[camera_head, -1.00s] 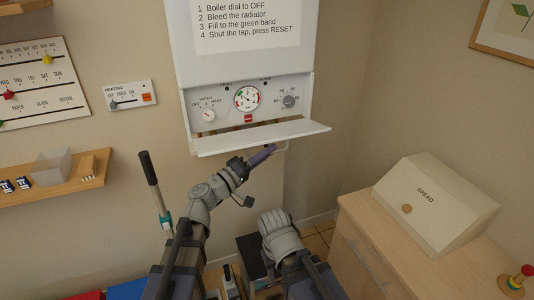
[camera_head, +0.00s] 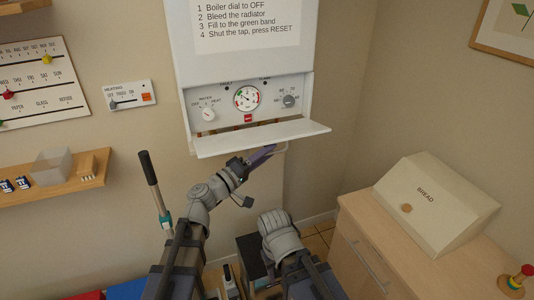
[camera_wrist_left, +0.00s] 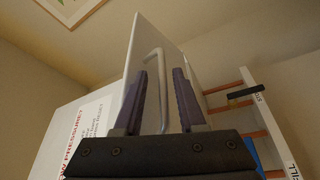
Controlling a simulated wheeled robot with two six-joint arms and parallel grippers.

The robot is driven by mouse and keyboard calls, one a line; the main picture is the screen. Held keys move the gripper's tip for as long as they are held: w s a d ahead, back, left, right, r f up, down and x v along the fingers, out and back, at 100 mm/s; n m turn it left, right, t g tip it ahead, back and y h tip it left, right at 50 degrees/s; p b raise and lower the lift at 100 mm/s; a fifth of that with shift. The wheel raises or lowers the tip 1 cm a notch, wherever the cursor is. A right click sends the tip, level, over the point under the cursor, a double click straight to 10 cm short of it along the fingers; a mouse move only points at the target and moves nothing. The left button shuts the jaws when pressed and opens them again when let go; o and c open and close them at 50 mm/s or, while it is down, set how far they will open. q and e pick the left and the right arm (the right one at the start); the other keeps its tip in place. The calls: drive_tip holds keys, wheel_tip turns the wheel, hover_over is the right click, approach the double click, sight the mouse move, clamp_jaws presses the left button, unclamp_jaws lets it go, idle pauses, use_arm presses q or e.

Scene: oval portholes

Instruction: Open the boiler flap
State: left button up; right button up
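The boiler flap (camera_head: 262,138) is a white panel along the bottom of the boiler's control recess. It is swung down and stands out toward me, so the dials and gauge behind it show. My left gripper (camera_head: 266,151) is just under the flap's front edge. In the left wrist view my left gripper (camera_wrist_left: 160,78) is open, its dark purple fingers apart, with the flap's thin metal loop handle (camera_wrist_left: 154,54) between and behind them. The flap (camera_wrist_left: 133,65) rises edge-on behind the fingers there. My right arm is low in the middle, its fingers not visible.
The white boiler (camera_head: 250,60) carries a printed list. A shelf (camera_head: 75,182) with a clear bin is on the left wall. A cabinet (camera_head: 370,250) with a bread box (camera_head: 435,205) stands at right. The wall below the flap is clear.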

use_arm(q)
drive_tip(key=b+v, duration=0.1)
drive_tip(key=v, duration=0.6)
drive_tip(key=shift+s+a, duration=0.2)
drive_tip(key=shift+a, duration=0.05)
use_arm(e)
drive_tip(key=shift+f, duration=0.65)
